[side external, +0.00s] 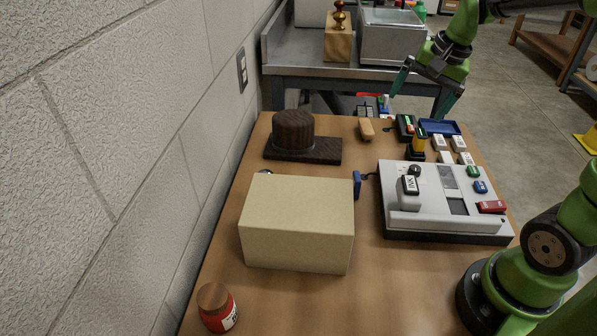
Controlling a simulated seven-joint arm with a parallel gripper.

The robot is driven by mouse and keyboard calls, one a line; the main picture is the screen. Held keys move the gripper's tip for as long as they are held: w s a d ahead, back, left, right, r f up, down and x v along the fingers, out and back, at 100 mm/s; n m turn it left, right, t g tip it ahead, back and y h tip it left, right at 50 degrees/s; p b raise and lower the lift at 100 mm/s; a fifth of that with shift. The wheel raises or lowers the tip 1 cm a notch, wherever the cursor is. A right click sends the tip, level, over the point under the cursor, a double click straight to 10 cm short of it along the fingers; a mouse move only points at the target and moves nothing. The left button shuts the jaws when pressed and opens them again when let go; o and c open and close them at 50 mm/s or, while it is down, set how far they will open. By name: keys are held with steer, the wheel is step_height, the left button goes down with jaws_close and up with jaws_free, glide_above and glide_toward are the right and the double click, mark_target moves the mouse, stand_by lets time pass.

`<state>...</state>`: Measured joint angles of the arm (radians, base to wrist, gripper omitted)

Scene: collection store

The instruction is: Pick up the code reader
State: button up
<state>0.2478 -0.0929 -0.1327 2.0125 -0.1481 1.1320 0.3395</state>
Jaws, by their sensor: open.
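My gripper (423,95) is at the top right, above the far end of the wooden table, with its two dark green fingers spread apart and nothing between them. A small upright yellow and black device (416,145) stands on the table below it, behind the grey machine; it may be the code reader, but I cannot tell for sure. A dark handheld unit (405,127) with coloured marks lies just behind it. A blue piece (357,185) with a dark cord shows beside the cardboard-coloured box, partly hidden.
The tan box (297,222) and the grey machine (435,222) fill the middle of the table (372,290). A dark wooden block with a round top (293,133) stands at the back left. A red jar (217,308) is at front left. A blue tray (440,127) and several small white blocks lie at back right.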

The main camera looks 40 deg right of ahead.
steer(key=s+a+n+t, duration=0.1)
steer(key=s+a+n, duration=0.1)
steer(key=s+a, duration=0.1)
steer(key=s+a+n+t+y, duration=0.1)
steer(key=s+a+n, duration=0.2)
steer(key=a, duration=0.3)
steer(key=s+a+r+n+t, duration=0.1)
steer(key=s+a+n, duration=0.2)
steer(key=s+a, duration=0.1)
steer(key=shift+a+r+t, duration=0.1)
steer(key=shift+a+t, duration=0.15)
steer(key=shift+t, duration=0.05)
steer(key=shift+c, duration=0.3)
steer(key=shift+a+r+n+y, duration=0.15)
steer(key=shift+r+n+y, duration=0.15)
steer(key=shift+c, duration=1.1)
steer(key=c, duration=0.5)
